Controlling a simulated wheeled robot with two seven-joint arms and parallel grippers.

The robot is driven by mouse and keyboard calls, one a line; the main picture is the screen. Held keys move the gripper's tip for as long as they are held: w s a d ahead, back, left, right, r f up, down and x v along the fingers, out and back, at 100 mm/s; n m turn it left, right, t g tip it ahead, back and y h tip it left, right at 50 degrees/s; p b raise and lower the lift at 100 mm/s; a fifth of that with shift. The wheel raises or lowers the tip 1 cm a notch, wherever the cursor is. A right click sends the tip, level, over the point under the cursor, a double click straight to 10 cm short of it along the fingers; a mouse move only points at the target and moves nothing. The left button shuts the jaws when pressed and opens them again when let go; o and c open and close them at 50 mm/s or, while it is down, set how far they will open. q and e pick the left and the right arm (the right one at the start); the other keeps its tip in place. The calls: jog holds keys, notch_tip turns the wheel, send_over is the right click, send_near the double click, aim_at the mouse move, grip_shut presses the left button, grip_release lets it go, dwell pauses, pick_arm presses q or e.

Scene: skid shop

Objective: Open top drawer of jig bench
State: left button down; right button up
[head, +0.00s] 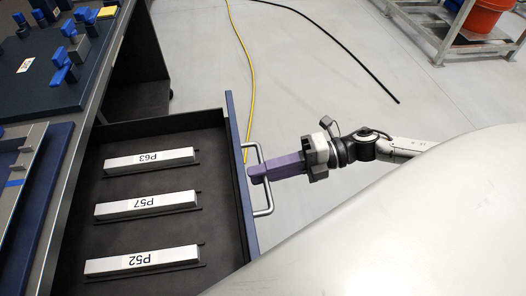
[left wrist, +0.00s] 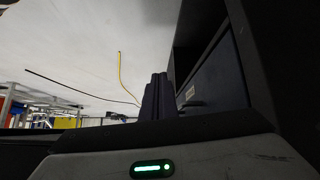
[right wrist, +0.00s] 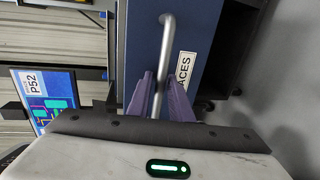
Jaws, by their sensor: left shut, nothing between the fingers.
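The top drawer (head: 215,131) of the jig bench stands pulled out, its inside open to view. Its bar handle (head: 262,170) is on the dark blue front. My right gripper (head: 256,174) reaches it from the right. In the right wrist view its purple fingers (right wrist: 160,84) lie on both sides of the handle bar (right wrist: 165,45) and look closed on it. My left gripper is out of the head view; in the left wrist view its dark fingers (left wrist: 155,88) are together and empty, with a bench front and a handle (left wrist: 194,103) beyond on the right.
Labelled bars P63 (head: 150,160), P57 (head: 147,204) and P52 (head: 141,261) lie in the drawer. The bench top holds a blue fixture plate (head: 35,93). A yellow cable (head: 250,70) and a black cable (head: 350,52) cross the floor. A cart with an orange bucket (head: 483,17) stands top right.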

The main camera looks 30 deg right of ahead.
jog(key=shift+s+d, duration=0.1)
jog(key=shift+d, duration=0.15)
jog(key=p+v, duration=0.1)
jog(key=v, duration=0.8)
jog(key=shift+s+d, duration=0.15)
jog(key=shift+d, duration=0.2)
jog(key=shift+r, duration=0.1)
